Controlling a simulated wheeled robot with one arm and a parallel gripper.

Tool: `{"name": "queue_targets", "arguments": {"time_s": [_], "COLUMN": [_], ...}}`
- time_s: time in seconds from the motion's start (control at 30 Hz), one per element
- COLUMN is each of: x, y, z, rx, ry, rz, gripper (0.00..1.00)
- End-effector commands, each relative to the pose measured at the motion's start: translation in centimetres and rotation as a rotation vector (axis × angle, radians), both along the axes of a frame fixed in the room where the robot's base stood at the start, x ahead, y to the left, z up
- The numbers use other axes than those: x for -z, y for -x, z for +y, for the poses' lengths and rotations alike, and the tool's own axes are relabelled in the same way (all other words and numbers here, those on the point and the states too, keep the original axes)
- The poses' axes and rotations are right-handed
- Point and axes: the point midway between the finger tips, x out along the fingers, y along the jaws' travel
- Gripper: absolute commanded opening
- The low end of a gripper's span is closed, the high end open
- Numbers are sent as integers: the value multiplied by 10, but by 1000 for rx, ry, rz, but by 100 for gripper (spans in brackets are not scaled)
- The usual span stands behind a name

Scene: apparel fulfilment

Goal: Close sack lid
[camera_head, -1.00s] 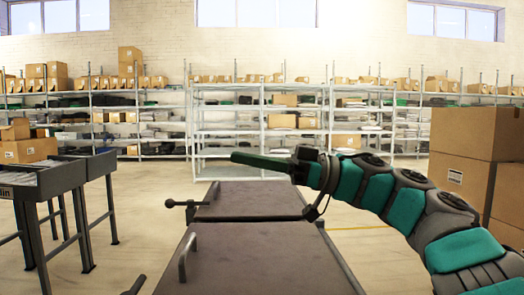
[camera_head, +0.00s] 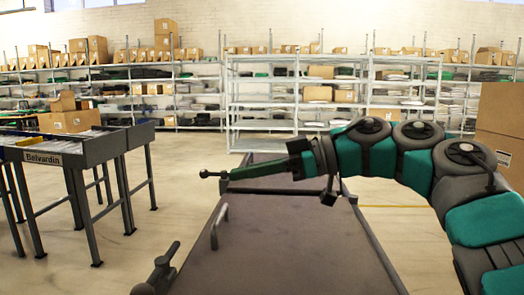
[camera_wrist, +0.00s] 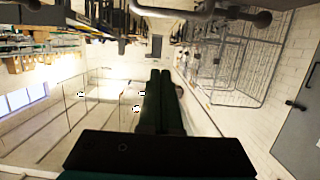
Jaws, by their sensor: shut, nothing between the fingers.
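A dark grey flat-topped unit stands in front of me in the head view, with a near lid panel (camera_head: 290,250) that lies flat and looks shut. A bar handle (camera_head: 219,226) stands on its left side. A far panel (camera_head: 262,160) lies behind it, partly hidden by my arm. A lever with a round knob (camera_head: 212,174) sticks out to the left of the far panel. My gripper (camera_head: 233,174) is shut and empty, its green fingers pointing left close to that lever; contact is unclear. In the wrist view the fingers (camera_wrist: 160,74) lie together, with a grey bar (camera_wrist: 175,12) beyond them.
A second dark lever (camera_head: 160,268) shows at the near left corner of the unit. Stacked cartons (camera_head: 503,120) stand at the right, behind my arm. Shelving (camera_head: 295,105) lines the back. Floor is clear between conveyor and unit.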

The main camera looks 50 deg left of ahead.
Motion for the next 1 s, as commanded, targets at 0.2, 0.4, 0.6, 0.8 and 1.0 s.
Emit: {"name": "queue_targets", "arguments": {"time_s": [0.2,0.4,0.6,0.8,1.0], "x": [32,51,59,62,64], "y": [14,18,20,20,20], "z": [10,15,16,16,16], "rx": [-3,-1,0,-2,-3], "ry": [87,137,158,165,167], "rz": [-106,-163,-187,-192,-193], "gripper": [0,0,0,0,0]}}
